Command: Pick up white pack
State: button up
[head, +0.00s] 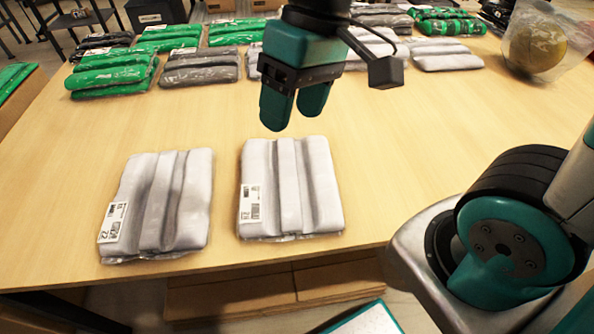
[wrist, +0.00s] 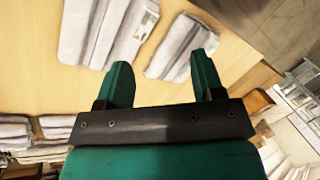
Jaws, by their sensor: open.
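Two white packs lie flat near the front edge of the table: a left white pack (head: 160,200) and a right white pack (head: 290,185). Each is folded in clear wrap with a printed label on its left side. My gripper (head: 294,108) is above the table, behind the right pack and apart from both. Its two teal fingers are spread with nothing between them. In the wrist view, the open fingers (wrist: 162,68) show with two white packs beyond them, one at upper left (wrist: 90,35) and one between and above the fingertips (wrist: 180,45).
Green packs (head: 112,73), grey packs (head: 202,67) and further white packs (head: 445,54) stand in rows at the back of the table (head: 420,140). A clear bag with a yellow round thing (head: 536,45) is at back right. Cardboard boxes (head: 230,298) sit below the front edge.

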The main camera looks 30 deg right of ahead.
jog(key=w+d+f+m+g, duration=0.15)
jog(key=w+f+m, duration=0.25)
jog(key=w, duration=0.5)
jog(key=m+g+h+b, duration=0.1)
jog(key=m+g, duration=0.1)
jog(key=m, duration=0.2)
send_near(288, 174)
jog(key=f, duration=0.1)
jog(key=s+f, duration=0.1)
jog(key=shift+s+a+f+m, duration=0.3)
jog(key=shift+a+f+m, duration=0.1)
jog(key=shift+w+p+x, duration=0.15)
jog(key=shift+p+x, duration=0.05)
jog(key=shift+x, duration=1.3)
jog(key=shift+w+p+x, duration=0.15)
jog(key=shift+x, duration=1.4)
jog(key=shift+d+f, duration=0.1)
jog(key=shift+d, duration=0.05)
jog(key=c, duration=0.9)
